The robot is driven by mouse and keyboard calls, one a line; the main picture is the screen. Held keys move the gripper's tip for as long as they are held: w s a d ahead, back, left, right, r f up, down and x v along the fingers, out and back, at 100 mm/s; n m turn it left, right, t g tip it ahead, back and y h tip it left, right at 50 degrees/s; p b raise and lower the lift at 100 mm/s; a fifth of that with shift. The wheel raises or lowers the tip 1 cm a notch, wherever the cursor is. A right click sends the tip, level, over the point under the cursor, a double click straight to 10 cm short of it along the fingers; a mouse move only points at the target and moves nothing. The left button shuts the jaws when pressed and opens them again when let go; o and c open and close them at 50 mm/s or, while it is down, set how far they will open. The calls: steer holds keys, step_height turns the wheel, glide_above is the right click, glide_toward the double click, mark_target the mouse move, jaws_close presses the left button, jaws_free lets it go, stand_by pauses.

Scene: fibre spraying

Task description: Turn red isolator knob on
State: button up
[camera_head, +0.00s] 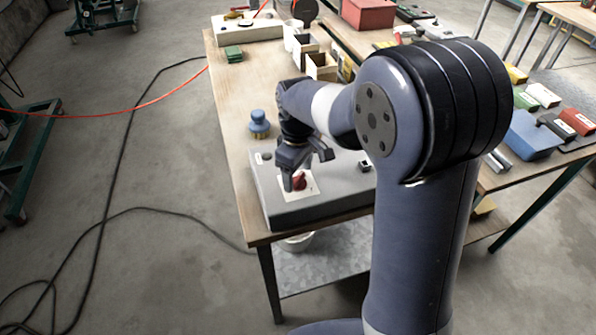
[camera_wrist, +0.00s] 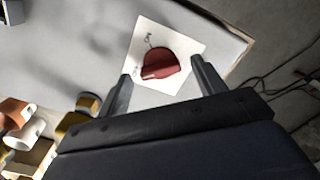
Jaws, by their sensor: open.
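The red isolator knob (camera_head: 299,181) sits on a white square plate (camera_head: 313,190) on top of a grey box (camera_head: 335,200) at the near end of the workbench. In the wrist view the red knob (camera_wrist: 159,65) lies ahead of and between the two fingers, with marks printed on the white plate (camera_wrist: 185,44) beside it; one seems to read "ON". My gripper (camera_wrist: 160,88) is open, one finger to each side of the knob, with visible gaps. In the head view my gripper (camera_head: 293,183) is just above the plate, and its fingers partly hide the knob.
Open wooden boxes (camera_head: 320,66) and a green block (camera_head: 233,53) lie farther back on the bench (camera_head: 226,98). A second table with coloured boxes is at the right. Cables cross the floor at left.

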steer(key=shift+f, duration=0.4)
steer(key=shift+c, duration=0.4)
steer(key=c, duration=0.9)
